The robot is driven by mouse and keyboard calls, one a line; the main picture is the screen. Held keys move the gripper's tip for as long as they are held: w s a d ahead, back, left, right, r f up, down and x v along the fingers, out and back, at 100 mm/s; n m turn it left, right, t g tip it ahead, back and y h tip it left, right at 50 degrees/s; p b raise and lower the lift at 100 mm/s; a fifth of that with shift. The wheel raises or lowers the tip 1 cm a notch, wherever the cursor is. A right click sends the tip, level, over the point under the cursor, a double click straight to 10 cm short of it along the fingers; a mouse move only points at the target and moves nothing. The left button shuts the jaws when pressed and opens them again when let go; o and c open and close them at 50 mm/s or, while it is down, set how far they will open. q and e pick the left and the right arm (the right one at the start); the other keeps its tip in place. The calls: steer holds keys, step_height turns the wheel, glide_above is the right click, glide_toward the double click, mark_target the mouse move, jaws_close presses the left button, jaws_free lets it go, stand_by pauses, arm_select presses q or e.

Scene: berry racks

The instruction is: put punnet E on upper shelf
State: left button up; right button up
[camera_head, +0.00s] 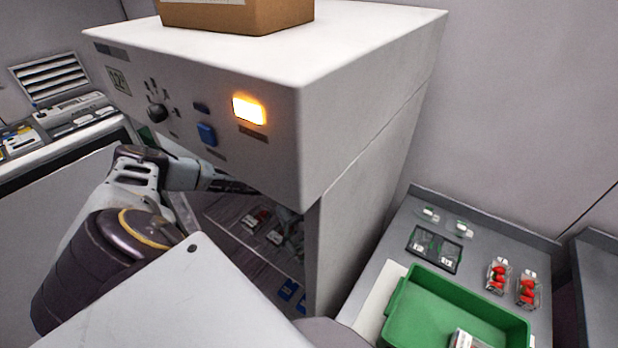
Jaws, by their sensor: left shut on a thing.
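My left gripper (236,187) reaches into the open front of the white cabinet (350,130), just under its control panel. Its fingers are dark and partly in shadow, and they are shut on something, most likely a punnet. The held thing is mostly hidden, and no letter E can be read on it. I cannot tell the upper shelf apart from other levels. My right gripper is not in view.
The panel's lower edge lies close above my left gripper. A cardboard box (235,14) stands on the cabinet. On the right bench (397,232) are a green crate (400,307), a black tray (413,242) and two punnets of red berries (497,276) (527,289).

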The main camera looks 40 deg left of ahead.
arm_select(q)
steer(key=shift+f, duration=0.15)
steer(key=o, duration=0.8)
steer(key=b+v, duration=0.2)
steer(key=v, duration=0.8)
steer(key=shift+w, duration=0.1)
steer(key=shift+b+v, duration=0.4)
steer(key=shift+v, duration=0.6)
